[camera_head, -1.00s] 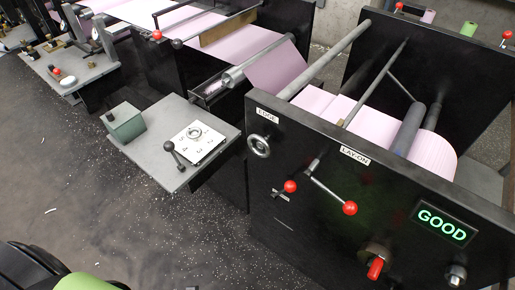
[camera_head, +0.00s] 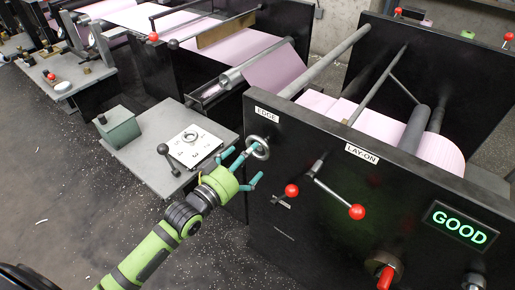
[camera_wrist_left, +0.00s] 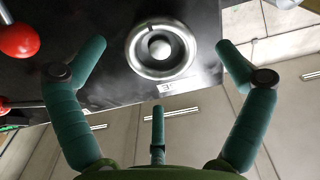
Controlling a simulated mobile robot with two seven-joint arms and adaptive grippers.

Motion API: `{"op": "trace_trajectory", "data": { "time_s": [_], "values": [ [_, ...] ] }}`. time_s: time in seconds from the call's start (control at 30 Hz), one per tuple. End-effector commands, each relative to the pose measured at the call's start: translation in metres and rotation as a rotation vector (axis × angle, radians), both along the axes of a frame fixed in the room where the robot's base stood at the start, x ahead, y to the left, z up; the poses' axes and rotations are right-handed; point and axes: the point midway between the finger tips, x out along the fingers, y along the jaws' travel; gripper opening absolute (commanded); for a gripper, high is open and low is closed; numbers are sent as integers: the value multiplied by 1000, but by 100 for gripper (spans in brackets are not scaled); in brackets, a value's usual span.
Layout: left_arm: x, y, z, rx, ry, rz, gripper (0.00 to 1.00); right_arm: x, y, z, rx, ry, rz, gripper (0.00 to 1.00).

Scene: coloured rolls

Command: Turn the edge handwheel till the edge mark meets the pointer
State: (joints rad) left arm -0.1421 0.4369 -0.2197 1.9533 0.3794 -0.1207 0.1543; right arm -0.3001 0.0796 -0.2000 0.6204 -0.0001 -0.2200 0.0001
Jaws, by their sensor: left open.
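The edge handwheel (camera_head: 258,147) is a small silver wheel on the black side plate, just below the white EDGE label (camera_head: 266,114). My left gripper (camera_head: 240,164) has come in from the left with its teal fingers spread, close to the wheel. In the left wrist view the handwheel (camera_wrist_left: 161,48) shows face-on between the two upper fingers of my left gripper (camera_wrist_left: 161,50), with gaps on both sides. No finger appears to touch its rim there. My right gripper is not in view.
A LAY-ON lever with a red ball (camera_head: 357,212) and a smaller red knob (camera_head: 291,190) sit right of the wheel. A green GOOD display (camera_head: 460,226) is farther right. A grey side table (camera_head: 150,150) with a green box (camera_head: 118,128) stands left of the wheel.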

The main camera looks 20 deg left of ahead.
Motion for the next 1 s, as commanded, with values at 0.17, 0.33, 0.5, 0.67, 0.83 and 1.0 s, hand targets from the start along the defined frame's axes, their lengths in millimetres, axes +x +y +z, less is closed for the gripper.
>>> {"op": "trace_trajectory", "data": {
  "time_s": [0.17,0.33,0.5,0.67,0.83,1.0],
  "values": [
    [27,-9,1,-1,-2,1,100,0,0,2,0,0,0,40],
    [40,-14,0,-1,1,1,100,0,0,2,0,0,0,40],
    [42,-15,-1,0,1,1,100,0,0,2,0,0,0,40],
    [42,-15,-1,0,1,1,88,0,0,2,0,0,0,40],
    [41,-15,-1,1,2,1,44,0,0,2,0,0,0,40],
    [41,-15,-1,3,1,1,44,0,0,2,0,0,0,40]
  ]
}}
